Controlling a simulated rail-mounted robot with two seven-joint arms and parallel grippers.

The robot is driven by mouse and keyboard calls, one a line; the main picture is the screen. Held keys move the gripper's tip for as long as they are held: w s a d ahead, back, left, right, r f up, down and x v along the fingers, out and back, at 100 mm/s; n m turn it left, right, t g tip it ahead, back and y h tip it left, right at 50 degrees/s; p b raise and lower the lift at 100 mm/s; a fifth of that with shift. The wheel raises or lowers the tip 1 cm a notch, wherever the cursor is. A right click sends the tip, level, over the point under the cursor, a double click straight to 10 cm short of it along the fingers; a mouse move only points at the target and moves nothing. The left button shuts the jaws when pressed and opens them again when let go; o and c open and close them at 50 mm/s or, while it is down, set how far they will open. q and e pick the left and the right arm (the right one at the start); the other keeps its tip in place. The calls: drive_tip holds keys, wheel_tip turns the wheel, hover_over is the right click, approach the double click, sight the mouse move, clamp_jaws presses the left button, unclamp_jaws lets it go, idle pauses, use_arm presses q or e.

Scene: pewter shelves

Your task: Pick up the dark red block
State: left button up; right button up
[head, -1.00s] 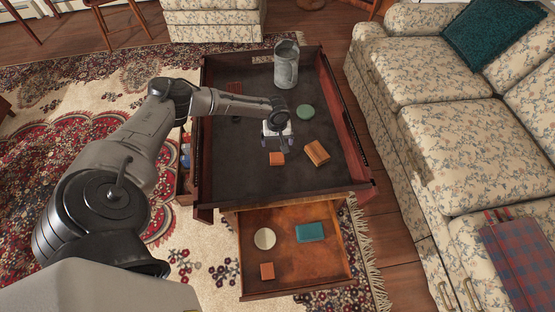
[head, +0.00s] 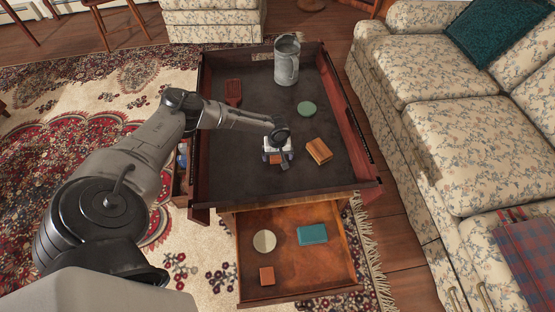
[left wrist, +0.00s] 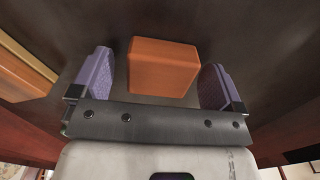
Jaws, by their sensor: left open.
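A reddish-orange block (head: 276,160) lies on the dark table surface under my left gripper (head: 278,155), partly hidden by it in the head view. In the left wrist view the block (left wrist: 163,67) shows between the two purple finger pads, with a gap on each side. My left gripper is open and points down at the block, not holding it. A similar reddish-orange block (head: 267,276) lies in the open drawer. I cannot tell by colour which block is the dark red one. My right gripper is not in view.
The table (head: 345,100) has raised side walls. On it are an orange-brown block (head: 319,151), a green disc (head: 307,108), a grey pitcher (head: 286,62) and a dark red paddle-shaped item (head: 233,91). The drawer (head: 335,265) also holds a teal block (head: 312,234) and a pale disc (head: 264,241).

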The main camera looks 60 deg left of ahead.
use_arm(q)
drive_tip(key=shift+a+f, duration=0.1)
drive_tip(key=shift+f, duration=0.05)
drive_tip(key=shift+c, duration=0.2)
drive_tip(key=c, duration=1)
drive_tip(key=shift+o, duration=0.2)
